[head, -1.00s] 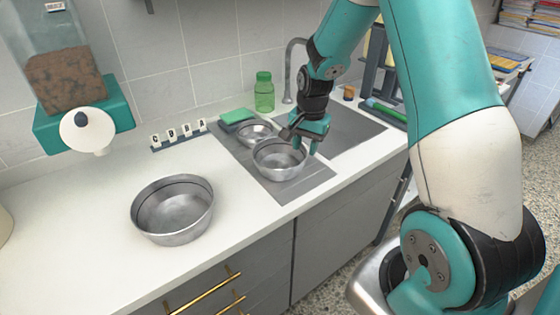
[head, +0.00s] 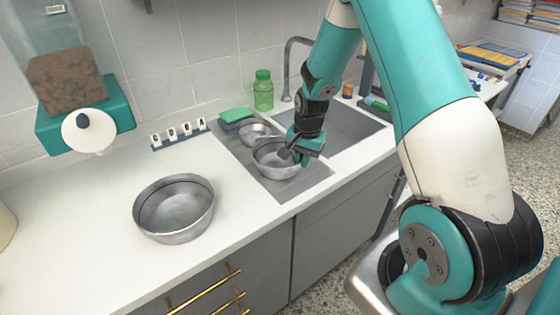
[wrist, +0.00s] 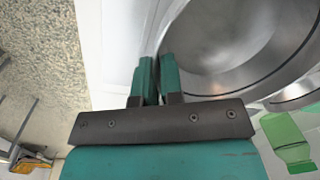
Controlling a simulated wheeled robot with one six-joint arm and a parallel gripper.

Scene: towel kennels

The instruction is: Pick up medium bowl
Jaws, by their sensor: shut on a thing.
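The medium bowl (head: 270,168) is a shiny steel bowl standing on the grey drainboard beside the sink in the head view. It also fills the upper right of the wrist view (wrist: 225,60). My gripper (head: 302,160) is at the bowl's right rim in the head view. In the wrist view the two teal fingers (wrist: 157,78) are close together with the bowl's wall between them. A smaller steel bowl (head: 254,132) stands just behind the medium one. A larger steel bowl (head: 181,221) stands on the white counter at the left.
A green sponge (head: 236,114) and a green bottle (head: 264,92) are behind the bowls. A letter rack (head: 180,137) stands by the wall. The sink (head: 345,132) and its faucet are at the right. The white counter (head: 90,225) is mostly clear around the large bowl.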

